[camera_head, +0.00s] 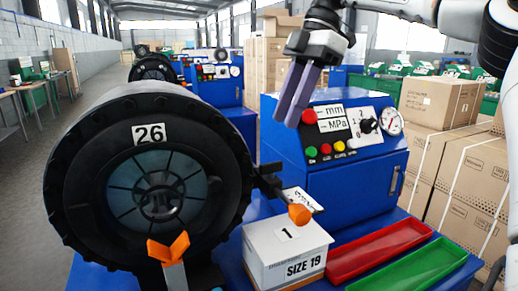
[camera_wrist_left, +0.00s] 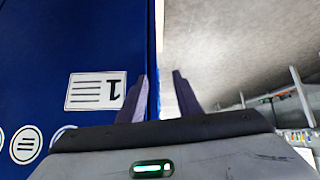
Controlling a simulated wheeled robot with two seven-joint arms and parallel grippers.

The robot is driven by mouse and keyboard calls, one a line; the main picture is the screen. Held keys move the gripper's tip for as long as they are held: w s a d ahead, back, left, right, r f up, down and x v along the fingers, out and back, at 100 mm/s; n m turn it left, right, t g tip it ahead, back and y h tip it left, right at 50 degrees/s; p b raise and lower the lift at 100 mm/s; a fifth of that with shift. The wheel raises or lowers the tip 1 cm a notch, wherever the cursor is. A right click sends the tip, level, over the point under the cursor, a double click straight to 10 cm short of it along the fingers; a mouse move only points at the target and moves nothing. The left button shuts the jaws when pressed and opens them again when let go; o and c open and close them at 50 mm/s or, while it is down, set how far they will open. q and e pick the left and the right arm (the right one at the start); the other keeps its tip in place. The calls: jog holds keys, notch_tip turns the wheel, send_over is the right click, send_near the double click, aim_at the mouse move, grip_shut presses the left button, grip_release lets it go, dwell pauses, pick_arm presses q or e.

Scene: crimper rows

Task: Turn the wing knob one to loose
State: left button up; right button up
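An orange wing knob (camera_head: 168,248) on a grey stem stands at the front of the big black machine head (camera_head: 150,185) marked 26. A grey bracket shows just below it. My right gripper (camera_head: 287,122) hangs in the upper middle, in front of the blue control cabinet, well above and to the right of the wing knob. Its two purple fingers stand a little apart with nothing between them. My left gripper shows only in the left wrist view (camera_wrist_left: 161,73). It is open and empty, beside a blue panel (camera_wrist_left: 60,40) with a white label reading 1.
An orange-tipped lever (camera_head: 299,214) sticks out right of the head, over a white box (camera_head: 285,252) marked SIZE 19. Red (camera_head: 375,250) and green (camera_head: 410,270) trays lie at right. The control cabinet (camera_head: 350,187) stands behind. Cartons (camera_head: 440,100) are stacked at far right.

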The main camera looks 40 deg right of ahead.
aim_at(269, 163)
jog(key=x, duration=0.9)
jog(key=shift+s+a+f, duration=0.15)
jog(key=shift+f, duration=0.15)
grip_shut()
